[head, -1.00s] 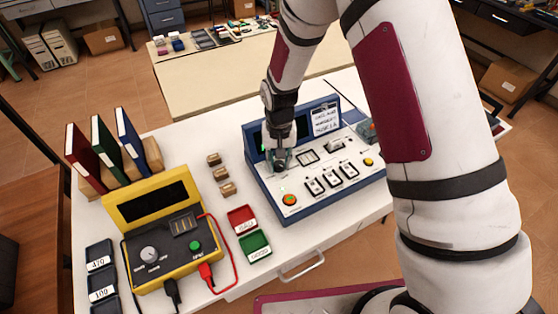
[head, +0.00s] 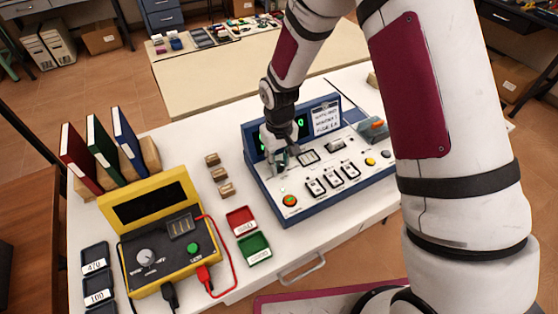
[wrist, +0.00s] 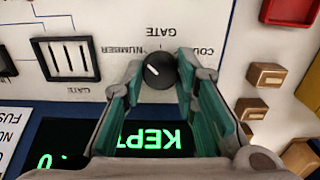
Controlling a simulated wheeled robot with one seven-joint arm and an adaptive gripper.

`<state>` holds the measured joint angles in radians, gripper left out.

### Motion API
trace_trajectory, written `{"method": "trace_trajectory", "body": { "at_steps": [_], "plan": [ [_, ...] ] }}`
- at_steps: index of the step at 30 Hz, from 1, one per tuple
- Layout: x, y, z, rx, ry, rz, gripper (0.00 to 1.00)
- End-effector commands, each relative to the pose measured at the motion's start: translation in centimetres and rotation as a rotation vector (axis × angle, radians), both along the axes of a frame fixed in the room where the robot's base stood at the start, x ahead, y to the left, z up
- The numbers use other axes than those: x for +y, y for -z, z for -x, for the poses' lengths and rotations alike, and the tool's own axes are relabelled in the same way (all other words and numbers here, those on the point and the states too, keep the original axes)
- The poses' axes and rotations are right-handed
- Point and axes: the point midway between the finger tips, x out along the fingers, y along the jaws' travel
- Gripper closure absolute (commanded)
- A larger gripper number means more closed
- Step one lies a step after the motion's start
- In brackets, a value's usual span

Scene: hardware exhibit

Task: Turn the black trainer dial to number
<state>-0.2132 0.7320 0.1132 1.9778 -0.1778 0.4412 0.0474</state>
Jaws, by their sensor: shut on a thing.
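The black dial (wrist: 162,70) sits on the white face of the blue trainer (head: 345,190). In the wrist view the lettering is upside down: NUMBER is left of the dial, GATE above, and a partly hidden COUNT label right. The dial's white mark slants up and left, toward NUMBER. My gripper (wrist: 160,62) is shut on the dial, with a teal-padded finger on each side. In the head view my gripper (head: 284,161) covers the dial. The trainer's display (wrist: 150,138) is lit green and reads KEPT, with digits at its left partly hidden.
Several switches (head: 332,178) and a round orange button (head: 290,200) are on the trainer's face. Small wooden blocks (head: 220,175), red (head: 240,221) and green (head: 254,248) trays and a yellow meter (head: 155,240) stand left of it. White tabletop is clear between them.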

Motion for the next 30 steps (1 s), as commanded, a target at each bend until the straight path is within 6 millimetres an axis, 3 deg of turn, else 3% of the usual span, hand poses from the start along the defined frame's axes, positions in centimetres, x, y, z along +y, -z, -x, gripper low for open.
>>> {"method": "trace_trajectory", "body": {
  "at_steps": [8, 9, 11, 23, 30],
  "plan": [
    [0.1, 0.0, 0.1, 0.0, -0.003, -0.001, 1.0],
    [0.1, 0.0, 0.1, 0.0, -0.003, -0.001, 0.64],
    [0.1, 0.0, 0.1, 0.0, -0.003, -0.001, 0.52],
    [0.0, -0.5, 0.0, -0.001, 0.0, 0.0, 0.52],
    [0.1, -4.5, -0.1, -0.006, 0.0, -0.001, 0.52]
  ]
}}
